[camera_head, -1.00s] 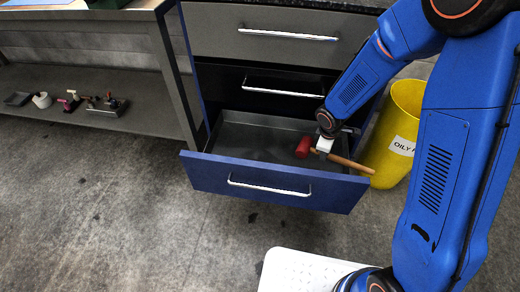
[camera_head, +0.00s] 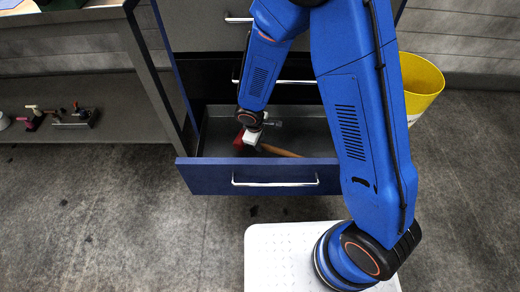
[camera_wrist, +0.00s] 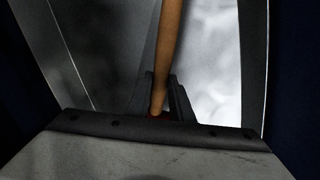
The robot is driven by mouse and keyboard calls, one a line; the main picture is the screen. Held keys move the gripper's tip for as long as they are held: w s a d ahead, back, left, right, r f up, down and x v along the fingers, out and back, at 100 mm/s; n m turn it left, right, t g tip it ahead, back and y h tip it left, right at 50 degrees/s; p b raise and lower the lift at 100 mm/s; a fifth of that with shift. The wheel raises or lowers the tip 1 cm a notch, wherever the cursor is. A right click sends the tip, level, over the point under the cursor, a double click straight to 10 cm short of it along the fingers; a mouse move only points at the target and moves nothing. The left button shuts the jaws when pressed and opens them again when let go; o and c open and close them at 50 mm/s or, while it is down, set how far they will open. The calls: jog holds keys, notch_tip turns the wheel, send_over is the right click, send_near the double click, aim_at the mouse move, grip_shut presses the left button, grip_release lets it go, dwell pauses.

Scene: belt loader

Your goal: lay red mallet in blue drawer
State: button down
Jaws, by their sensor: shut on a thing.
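The blue drawer (camera_head: 260,178) is pulled open, its grey inside showing behind the blue front panel. The red mallet's head (camera_head: 239,139) and its wooden handle (camera_head: 280,151) appear within the drawer's outline. My gripper (camera_head: 252,141) is shut on the mallet, close to its head. In the wrist view the handle (camera_wrist: 170,45) runs up between the dark fingers (camera_wrist: 162,95), with grey drawer surfaces behind it. The head is mostly hidden there. I cannot tell whether the mallet touches the drawer floor.
A yellow bin (camera_head: 421,85) stands right of the cabinet. Other drawer fronts are above the open one. At left, a low shelf (camera_head: 100,100) holds several small tools. My arm covers the right part of the cabinet. The floor in front is clear.

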jog(key=shift+d+f, duration=0.1)
jog(key=shift+f, duration=2.4)
jog(key=shift+f, duration=0.1)
jog(key=c, duration=1.6)
grip_release()
jog(key=r, duration=0.4)
jog(key=s+a+r, duration=0.1)
jog(key=r, duration=0.7)
jog(key=shift+s+a, duration=0.25)
jog(key=shift+s, duration=0.15)
